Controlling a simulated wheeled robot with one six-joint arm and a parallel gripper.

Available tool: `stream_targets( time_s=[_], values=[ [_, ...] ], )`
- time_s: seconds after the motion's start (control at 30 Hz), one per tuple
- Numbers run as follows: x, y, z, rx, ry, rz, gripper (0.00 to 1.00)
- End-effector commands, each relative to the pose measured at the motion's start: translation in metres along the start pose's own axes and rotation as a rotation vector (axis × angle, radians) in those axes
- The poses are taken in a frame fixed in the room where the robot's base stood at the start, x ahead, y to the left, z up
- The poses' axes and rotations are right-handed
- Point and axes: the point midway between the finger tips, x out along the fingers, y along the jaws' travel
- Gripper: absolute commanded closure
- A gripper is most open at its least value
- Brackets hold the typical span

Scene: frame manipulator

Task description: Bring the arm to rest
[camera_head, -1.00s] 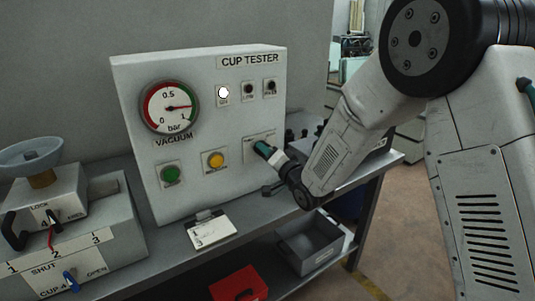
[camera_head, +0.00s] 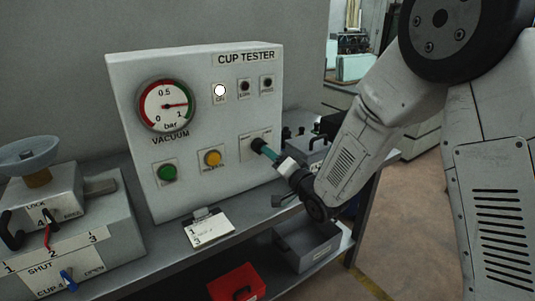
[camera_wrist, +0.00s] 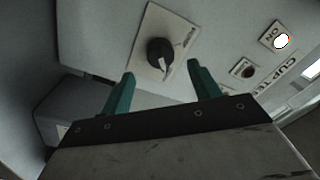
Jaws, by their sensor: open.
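My gripper (camera_head: 270,154) is at the lower right of the white cup tester panel (camera_head: 205,125). In the wrist view its two teal fingers stand apart with nothing between them, and the gripper (camera_wrist: 162,78) faces a black rotary knob (camera_wrist: 160,52) on a pale plate. The knob (camera_head: 258,145) also shows in the head view, just beyond the fingertips. The fingers look clear of the knob, with a small gap. My arm reaches in from the right, bent down over the bench edge.
A grey bin (camera_head: 307,246) and a red box (camera_head: 237,283) sit below. A valve box (camera_head: 75,235) is at left. Floor at right is open.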

Motion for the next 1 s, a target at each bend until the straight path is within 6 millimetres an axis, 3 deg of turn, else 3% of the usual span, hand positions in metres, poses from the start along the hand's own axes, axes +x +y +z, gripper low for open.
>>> stream_targets(
  time_s=[0.2,0.6,0.67,0.77,0.87,1.0],
  values=[
    [-0.021,0.000,0.000,0.000,-0.001,0.000,0.38],
    [-0.022,0.004,0.002,-0.029,-0.011,0.016,0.38],
    [-0.023,0.013,0.008,-0.063,-0.040,0.064,0.38],
    [-0.031,0.045,0.025,-0.139,-0.131,0.209,0.38],
    [-0.052,0.077,0.041,-0.233,-0.268,0.394,0.38],
    [-0.097,0.098,0.037,-0.347,-0.455,0.623,0.38]
  ],
)
